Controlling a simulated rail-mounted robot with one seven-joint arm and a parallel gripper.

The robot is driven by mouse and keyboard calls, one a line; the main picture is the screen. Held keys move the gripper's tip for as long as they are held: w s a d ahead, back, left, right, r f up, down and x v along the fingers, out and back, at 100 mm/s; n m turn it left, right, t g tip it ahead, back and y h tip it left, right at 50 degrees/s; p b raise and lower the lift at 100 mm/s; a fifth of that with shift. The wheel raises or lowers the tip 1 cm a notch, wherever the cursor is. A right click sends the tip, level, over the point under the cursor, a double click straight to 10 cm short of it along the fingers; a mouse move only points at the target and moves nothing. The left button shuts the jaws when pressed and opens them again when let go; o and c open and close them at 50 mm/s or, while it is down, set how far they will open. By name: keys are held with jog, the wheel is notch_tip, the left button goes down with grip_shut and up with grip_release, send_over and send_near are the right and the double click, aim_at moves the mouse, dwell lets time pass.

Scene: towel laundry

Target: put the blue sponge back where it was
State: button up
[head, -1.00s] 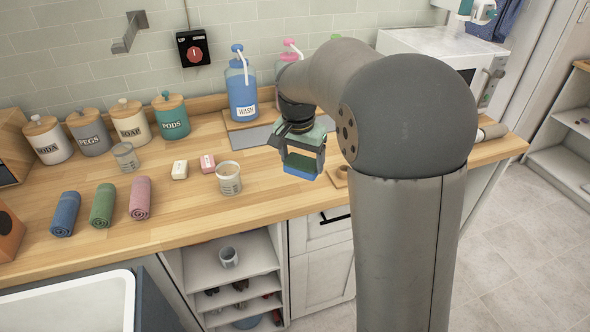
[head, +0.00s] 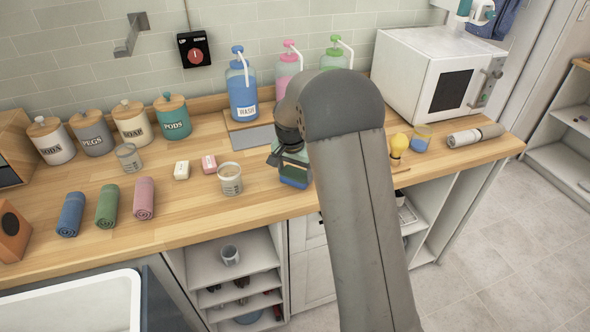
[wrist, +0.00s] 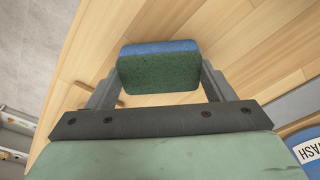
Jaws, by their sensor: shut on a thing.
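The blue sponge (wrist: 158,68) has a dark green scouring side and a blue side. My gripper (wrist: 160,85) is shut on it, with one finger at each end of the sponge in the wrist view. In the head view my gripper (head: 291,172) is over the wooden counter (head: 250,206), just left of my arm, with the sponge (head: 294,183) at its lower end. The wrist view shows bare counter planks beyond the sponge. I cannot tell whether the sponge touches the counter.
A glass cup (head: 230,180) and a pink soap bar (head: 209,164) lie left of my gripper. The blue wash bottle (head: 242,92) stands behind, near a grey mat (head: 252,138). A yellow bulb-shaped thing (head: 398,146) and a microwave (head: 425,80) are to the right. My arm hides some counter.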

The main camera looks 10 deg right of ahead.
jog(key=shift+f, duration=0.2)
jog(key=o, duration=0.9)
